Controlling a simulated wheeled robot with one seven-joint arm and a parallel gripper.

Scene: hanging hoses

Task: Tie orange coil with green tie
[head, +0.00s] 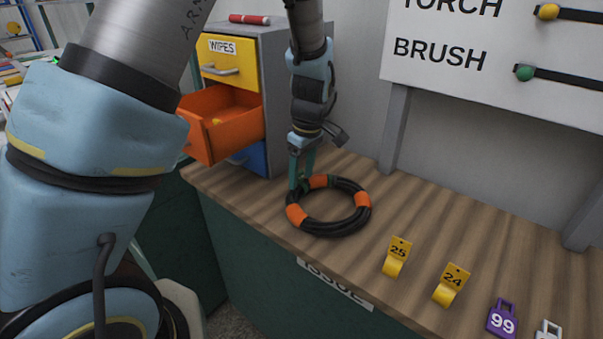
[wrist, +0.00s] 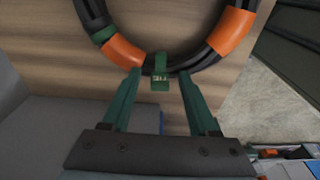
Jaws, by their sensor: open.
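The orange coil (head: 325,231) is a black hose ring with orange bands, lying flat on the wooden counter. It also shows at the top of the wrist view (wrist: 124,52). A green tie (wrist: 161,66) with a small lettered tag sits at the coil's near edge in the wrist view; I cannot tell whether it is fastened around the hose. My gripper (head: 301,187) points down at the coil's back left edge. In the wrist view its green fingers (wrist: 160,72) are apart, one on each side of the tie. I cannot tell whether they touch the hose.
A drawer cabinet (head: 283,85) with an open orange drawer (head: 236,125) stands behind and left of the coil. Yellow tags 25 (head: 397,257) and 24 (head: 452,285) and a purple tag 99 (head: 502,320) lie to the right. The wooden counter (head: 420,215) between is clear.

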